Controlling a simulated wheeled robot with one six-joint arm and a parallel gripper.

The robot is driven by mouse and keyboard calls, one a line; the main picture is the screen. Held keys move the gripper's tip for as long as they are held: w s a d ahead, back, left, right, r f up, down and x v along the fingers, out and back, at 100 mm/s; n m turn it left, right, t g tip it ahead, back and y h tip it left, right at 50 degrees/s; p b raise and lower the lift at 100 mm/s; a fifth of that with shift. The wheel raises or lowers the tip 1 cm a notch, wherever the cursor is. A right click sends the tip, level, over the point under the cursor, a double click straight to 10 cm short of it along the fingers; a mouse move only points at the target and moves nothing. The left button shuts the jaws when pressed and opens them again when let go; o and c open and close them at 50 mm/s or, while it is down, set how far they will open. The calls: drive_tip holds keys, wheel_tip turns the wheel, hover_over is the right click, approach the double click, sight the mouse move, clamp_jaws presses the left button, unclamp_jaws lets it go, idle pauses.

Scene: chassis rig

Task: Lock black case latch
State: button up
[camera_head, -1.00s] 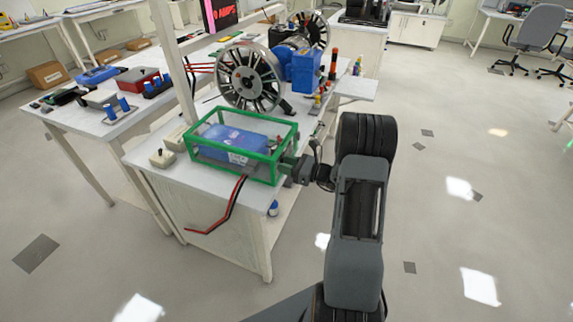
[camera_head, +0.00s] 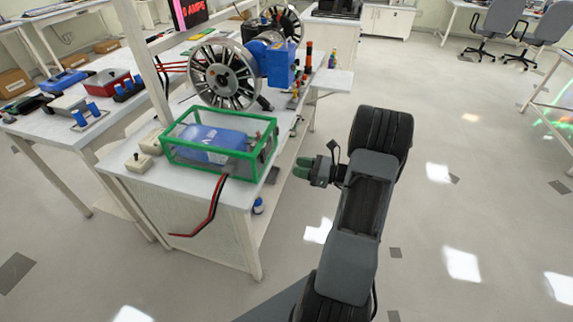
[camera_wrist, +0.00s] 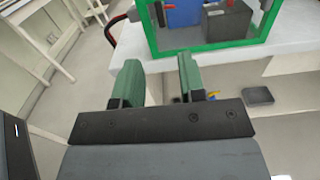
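My gripper (camera_head: 303,167) is off the right side of the near bench, apart from the green-framed clear box (camera_head: 219,171). In the wrist view its two green fingers (camera_wrist: 158,68) stand apart with nothing between them. The box (camera_wrist: 205,47) shows beyond the fingers there, with a blue block (camera_wrist: 185,14) and a dark block (camera_wrist: 227,21) inside. I cannot make out a black case with a latch for certain in either view.
The near bench (camera_head: 200,189) has a small beige switch box (camera_head: 138,163), a spoked wheel (camera_head: 223,75) and a blue motor (camera_head: 279,62). Red and black cables (camera_head: 212,210) hang over its front. Open floor (camera_head: 470,190) lies to the right.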

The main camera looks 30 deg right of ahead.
drive_tip(key=shift+v, duration=1.15)
drive_tip(key=s+a+f+n+g, duration=0.3)
drive_tip(key=f+g, duration=0.1)
drive_tip(key=s+a+r+n+g+h+p, duration=0.2)
drive_tip(key=s+a+r+n+g+h, duration=0.15)
drive_tip(key=s+a+n+g, duration=0.4)
drive_tip(key=s+a+r+n+t+h+p, duration=0.1)
drive_tip(key=a+r+n+h+p, duration=0.2)
drive_tip(key=r+n, duration=0.5)
drive_tip(key=a+r+n+t+h+p, duration=0.1)
drive_tip(key=a+r+n+h+p, duration=0.2)
drive_tip(key=a+r+n+h, duration=0.2)
wheel_tip(320, 180, up, 5)
drive_tip(key=a+n, duration=0.2)
drive_tip(key=n, duration=0.2)
drive_tip(key=shift+s+r+h, duration=0.25)
drive_tip(key=shift+s+h, duration=0.1)
drive_tip(key=shift+s, duration=0.05)
